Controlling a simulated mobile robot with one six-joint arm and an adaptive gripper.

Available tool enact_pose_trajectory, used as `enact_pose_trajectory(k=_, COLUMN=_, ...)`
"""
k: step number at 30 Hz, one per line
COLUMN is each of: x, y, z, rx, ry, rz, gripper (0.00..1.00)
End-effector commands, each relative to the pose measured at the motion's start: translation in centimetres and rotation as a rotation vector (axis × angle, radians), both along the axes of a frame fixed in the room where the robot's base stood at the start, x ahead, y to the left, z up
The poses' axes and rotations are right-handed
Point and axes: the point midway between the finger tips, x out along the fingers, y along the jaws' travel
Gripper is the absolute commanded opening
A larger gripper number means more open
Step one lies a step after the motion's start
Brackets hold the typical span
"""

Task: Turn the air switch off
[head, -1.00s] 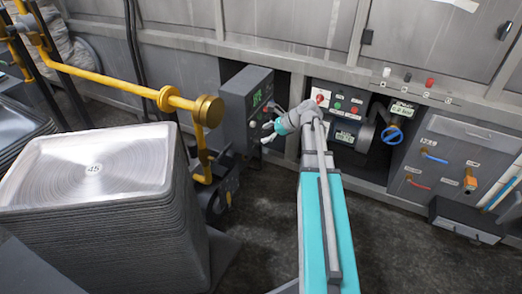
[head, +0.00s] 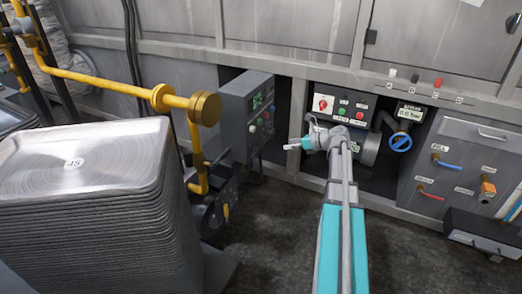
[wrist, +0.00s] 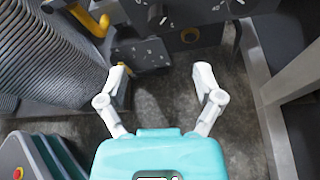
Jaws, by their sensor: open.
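My gripper (head: 290,146) is open and empty, in front of the machine, pointing left. In the wrist view its two fingers (wrist: 160,78) are spread apart over the dark floor. A red rotary switch (head: 322,103) sits at the upper left of the grey control panel (head: 350,94), just above and behind my wrist. Which control is the air switch I cannot read from the labels. A gauge (head: 411,113) right of the panel appears to show 0.0 bar.
A dark control box (head: 240,105) with a green display and knobs stands left of my gripper. A yellow pipe (head: 110,80) and a tall stack of trays (head: 85,215) are farther left. A blue handwheel (head: 400,142) and a valve cabinet (head: 480,160) are at right.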

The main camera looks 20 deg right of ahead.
Motion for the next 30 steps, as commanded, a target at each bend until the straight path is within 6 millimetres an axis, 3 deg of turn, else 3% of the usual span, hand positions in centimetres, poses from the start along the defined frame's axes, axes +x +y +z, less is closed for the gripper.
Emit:
enact_pose_trajectory(k=14, x=0.8, y=0.7, z=-0.6, rx=-0.002, ry=0.000, rz=0.001, gripper=0.84)
enact_pose_trajectory(k=30, x=5.9, y=5.5, z=-3.5, rx=-0.003, ry=-0.002, rz=0.003, gripper=0.84)
